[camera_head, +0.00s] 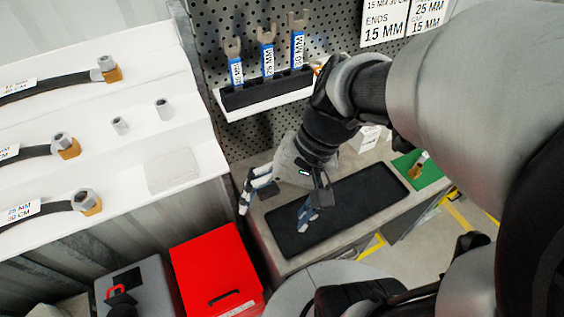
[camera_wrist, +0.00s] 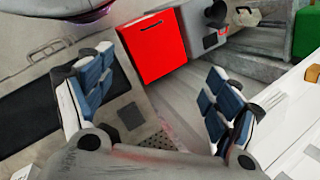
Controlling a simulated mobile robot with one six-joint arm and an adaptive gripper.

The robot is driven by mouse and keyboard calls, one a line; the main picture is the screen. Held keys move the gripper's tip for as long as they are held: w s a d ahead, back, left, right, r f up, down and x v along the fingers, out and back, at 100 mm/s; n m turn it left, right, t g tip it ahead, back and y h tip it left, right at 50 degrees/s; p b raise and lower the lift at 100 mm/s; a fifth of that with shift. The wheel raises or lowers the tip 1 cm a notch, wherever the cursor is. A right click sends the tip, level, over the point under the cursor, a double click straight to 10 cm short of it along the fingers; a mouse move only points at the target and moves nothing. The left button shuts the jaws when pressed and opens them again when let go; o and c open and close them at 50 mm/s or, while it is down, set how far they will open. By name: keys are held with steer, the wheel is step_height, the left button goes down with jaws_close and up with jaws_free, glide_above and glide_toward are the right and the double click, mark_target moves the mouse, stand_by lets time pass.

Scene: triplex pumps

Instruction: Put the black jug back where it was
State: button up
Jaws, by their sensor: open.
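My gripper (camera_head: 276,207) is open and empty, with its two fingers spread near the left end of the black mat (camera_head: 350,203) on the workbench. The wrist view also shows the gripper (camera_wrist: 158,75) with its blue-padded fingers wide apart and nothing between them. I cannot make out a black jug for certain in either view. A small dark object with a red part (camera_head: 121,301) shows at the grey box, low in the head view. It also shows in the wrist view (camera_wrist: 216,14). I cannot tell whether it is the jug.
A red box (camera_head: 217,270) stands on the floor beside a grey box (camera_head: 152,281). A white sloped shelf (camera_head: 170,170) with hoses is at left. A holder with several wrenches (camera_head: 266,92) hangs on the pegboard.

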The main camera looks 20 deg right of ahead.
step_height(320, 180, up, 6)
steer(key=s+d+n+t+h, duration=0.2)
steer(key=n+t+h, duration=0.2)
steer(key=n+h, duration=0.1)
steer(key=shift+d+n+t, duration=0.2)
steer(key=shift+n+t, duration=0.2)
steer(key=shift+n, duration=0.2)
steer(key=shift+c, duration=0.3)
